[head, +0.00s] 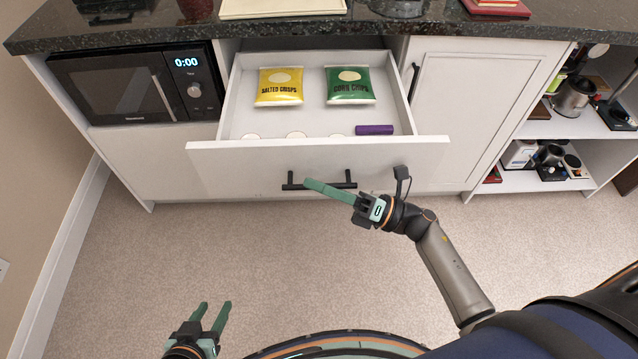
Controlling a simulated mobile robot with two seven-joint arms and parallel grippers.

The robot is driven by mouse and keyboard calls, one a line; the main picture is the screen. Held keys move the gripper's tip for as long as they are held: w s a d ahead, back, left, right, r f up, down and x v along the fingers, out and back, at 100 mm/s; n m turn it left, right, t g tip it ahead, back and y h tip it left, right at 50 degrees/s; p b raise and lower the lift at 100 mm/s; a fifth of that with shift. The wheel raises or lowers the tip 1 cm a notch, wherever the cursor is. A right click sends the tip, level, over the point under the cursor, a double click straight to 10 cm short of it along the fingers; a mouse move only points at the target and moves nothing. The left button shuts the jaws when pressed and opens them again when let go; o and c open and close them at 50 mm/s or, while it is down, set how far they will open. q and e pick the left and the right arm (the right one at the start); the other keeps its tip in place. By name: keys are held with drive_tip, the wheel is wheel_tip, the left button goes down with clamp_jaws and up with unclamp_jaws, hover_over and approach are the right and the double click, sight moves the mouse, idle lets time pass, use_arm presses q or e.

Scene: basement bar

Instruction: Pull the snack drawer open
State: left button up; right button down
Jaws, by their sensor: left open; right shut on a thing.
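The white snack drawer (235,160) stands well out from the cabinet under the dark countertop. Inside lie a yellow bag of salted crisps (279,86), a green bag of corn chips (348,85) and a purple bar (374,130). Some pale round things near its front are partly hidden by the drawer front. My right gripper (310,184) is shut on the black drawer handle (293,181), at about its middle; its fingers cover part of the handle. My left gripper (218,307) is open and empty, low at the left over the carpet, away from the drawer.
A microwave (135,86) reading 0:00 sits left of the drawer. A closed white cabinet door (475,110) with a dark handle is to the right. Open shelves (575,125) with kettles and cups stand at the far right. The carpet (200,240) before the drawer is clear.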

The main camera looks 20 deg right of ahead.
sight(318, 161)
idle(0.8)
drive_tip(key=w+b, duration=0.1)
drive_tip(key=w, duration=0.1)
drive_tip(key=w+d+b, duration=0.1)
drive_tip(key=w+b, duration=0.1)
drive_tip(key=w+d+b, duration=0.1)
drive_tip(key=w, duration=0.1)
drive_tip(key=shift+w+f, duration=0.15)
drive_tip(key=shift+f, duration=0.05)
drive_tip(key=shift+w+r, duration=0.15)
drive_tip(key=shift+w, duration=0.2)
use_arm(q)
drive_tip(key=f, duration=0.1)
drive_tip(key=a+f, duration=0.1)
drive_tip(key=shift+f, duration=0.4)
drive_tip(key=shift+d, duration=0.1)
use_arm(e)
drive_tip(key=c, duration=0.9)
unclamp_jaws()
